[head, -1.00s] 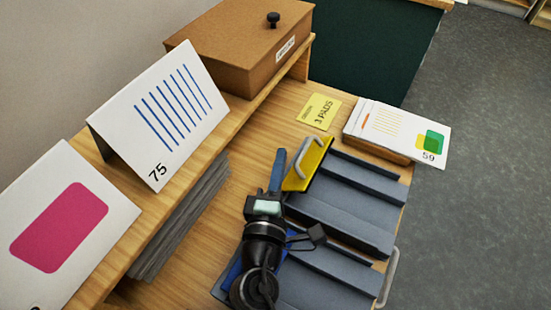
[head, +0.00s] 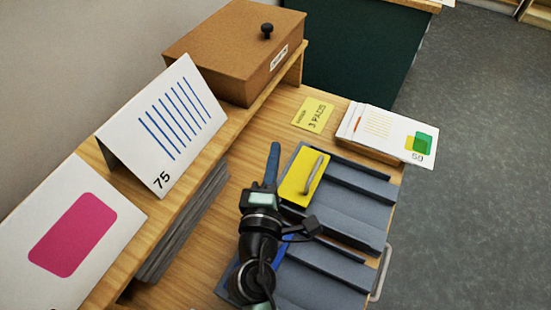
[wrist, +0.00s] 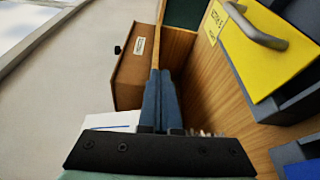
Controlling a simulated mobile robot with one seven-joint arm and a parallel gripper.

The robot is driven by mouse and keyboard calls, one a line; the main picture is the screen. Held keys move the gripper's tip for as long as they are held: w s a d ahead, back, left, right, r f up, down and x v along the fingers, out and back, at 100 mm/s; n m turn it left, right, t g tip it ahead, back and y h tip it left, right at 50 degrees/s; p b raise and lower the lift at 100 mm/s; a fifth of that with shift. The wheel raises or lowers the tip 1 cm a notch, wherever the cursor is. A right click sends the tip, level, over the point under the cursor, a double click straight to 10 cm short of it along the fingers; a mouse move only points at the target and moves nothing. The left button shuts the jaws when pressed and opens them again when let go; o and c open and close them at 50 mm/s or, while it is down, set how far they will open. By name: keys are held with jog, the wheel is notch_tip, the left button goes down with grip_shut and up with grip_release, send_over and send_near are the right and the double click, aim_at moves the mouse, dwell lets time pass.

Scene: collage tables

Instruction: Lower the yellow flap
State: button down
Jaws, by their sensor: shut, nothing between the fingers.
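The yellow flap (head: 297,183) with its grey bar handle (head: 316,175) lies flat or almost flat over the far left part of the grey tray unit (head: 345,205). In the wrist view the flap (wrist: 245,60) and its handle (wrist: 255,30) fill the upper right. My gripper (head: 273,150) is beside the flap's left side, its blue fingers together and empty. In the wrist view the shut fingers (wrist: 162,85) point past the flap, with wood showing between. They appear apart from it. A blue part (head: 285,248) of the tray is mostly hidden under my arm.
A yellow note card (head: 314,114) and a stack with a white card (head: 390,133) lie beyond the tray. A brown box (head: 225,55) and white tent cards (head: 165,120) stand on a raised shelf at left. Bare wood (head: 225,215) lies left of my arm.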

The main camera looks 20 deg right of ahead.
jog(key=s+a+b, duration=0.1)
jog(key=s+a, duration=0.1)
jog(key=s+a+f+b, duration=0.1)
jog(key=s+a, duration=0.1)
jog(key=s+a+f+b, duration=0.1)
jog(key=a+b, duration=0.1)
jog(key=shift+s+a+f, duration=0.25)
jog(key=shift+s+a, duration=0.1)
jog(key=shift+s, duration=0.05)
jog(key=shift+s+a, duration=0.2)
jog(key=w+a+r+m+t+y, duration=0.1)
jog(key=w+a+r+m+t, duration=0.25)
jog(key=r, duration=0.95)
jog(key=w+r+m+t+y, duration=0.2)
jog(key=w+r+m, duration=0.4)
jog(key=r, duration=0.8)
jog(key=s+a+r+m+t+y, duration=0.1)
jog(key=s+a+r+t+y, duration=0.15)
jog(key=r, duration=0.45)
jog(key=s+a+r+m+t+y, duration=0.15)
jog(key=s+r, duration=0.25)
jog(key=r, duration=0.4)
jog(key=s+a+r+t+y, duration=0.1)
jog(key=s+r+t+y, duration=0.25)
jog(key=r, duration=0.35)
notch_tip(320, 180, up, 15)
jog(key=p, duration=1.4)
jog(key=shift+a+f+h+p, duration=0.15)
jog(key=shift+h+p, duration=0.2)
jog(key=shift+p, duration=0.05)
